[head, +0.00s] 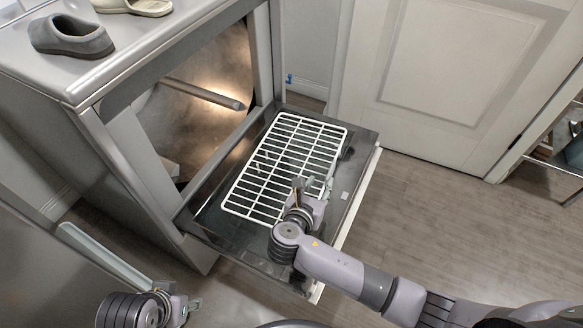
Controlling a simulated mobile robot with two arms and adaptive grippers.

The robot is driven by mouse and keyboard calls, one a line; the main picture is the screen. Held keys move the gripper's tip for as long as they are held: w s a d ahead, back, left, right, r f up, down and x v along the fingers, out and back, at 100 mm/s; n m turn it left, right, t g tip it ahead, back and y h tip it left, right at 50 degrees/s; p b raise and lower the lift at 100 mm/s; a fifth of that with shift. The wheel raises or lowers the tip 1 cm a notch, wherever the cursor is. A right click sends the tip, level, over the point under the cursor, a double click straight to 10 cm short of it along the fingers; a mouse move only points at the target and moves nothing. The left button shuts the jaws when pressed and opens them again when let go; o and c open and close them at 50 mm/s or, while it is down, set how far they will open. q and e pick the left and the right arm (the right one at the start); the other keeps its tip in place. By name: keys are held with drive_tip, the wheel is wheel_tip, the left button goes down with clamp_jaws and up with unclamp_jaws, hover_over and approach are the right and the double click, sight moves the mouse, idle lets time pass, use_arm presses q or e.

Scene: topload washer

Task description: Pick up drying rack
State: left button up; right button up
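The drying rack (262,181), a white wire grid, lies flat on the opened, dark inner face of the appliance door (205,216). My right gripper (312,187) is over the rack's near right edge, with its fingers pointing at the wires. Its fingers look spread apart, but I cannot tell whether a wire lies between them. It hides a small part of the rack's near edge. My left gripper (190,306) is at the bottom left, low in front of the appliance and away from the rack. Its fingers are only partly visible.
The metal appliance (130,150) stands at the left with its lit drum (215,85) open. Grey and beige shoes (70,38) sit on top. A closed white door (455,60) stands behind. The wooden floor (440,215) at the right is clear. A shelf (560,150) is at the far right.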

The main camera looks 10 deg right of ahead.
sight(331, 169)
drive_tip(key=b+x, duration=0.1)
drive_tip(key=x, duration=0.3)
drive_tip(key=shift+w+f, duration=0.1)
drive_tip(key=shift+f, duration=0.05)
drive_tip(key=shift+w+d+f, duration=0.1)
drive_tip(key=shift+w+d, duration=0.2)
drive_tip(key=shift+w+d+f+b, duration=0.15)
drive_tip(key=shift+w+d+b, duration=0.25)
drive_tip(key=shift+b, duration=0.1)
drive_tip(key=b+x, duration=0.1)
drive_tip(key=x, duration=0.2)
drive_tip(key=shift+d, duration=0.25)
drive_tip(key=shift+w+d, duration=0.1)
drive_tip(key=shift+w, duration=0.1)
use_arm(q)
drive_tip(key=w+d+r+t+h, duration=0.1)
drive_tip(key=w+d+t, duration=0.1)
drive_tip(key=w+t, duration=0.2)
drive_tip(key=w, duration=0.3)
drive_tip(key=shift+d+r, duration=0.15)
drive_tip(key=shift+r, duration=0.05)
drive_tip(key=shift+w, duration=0.1)
use_arm(e)
drive_tip(key=shift+c, duration=0.6)
clamp_jaws()
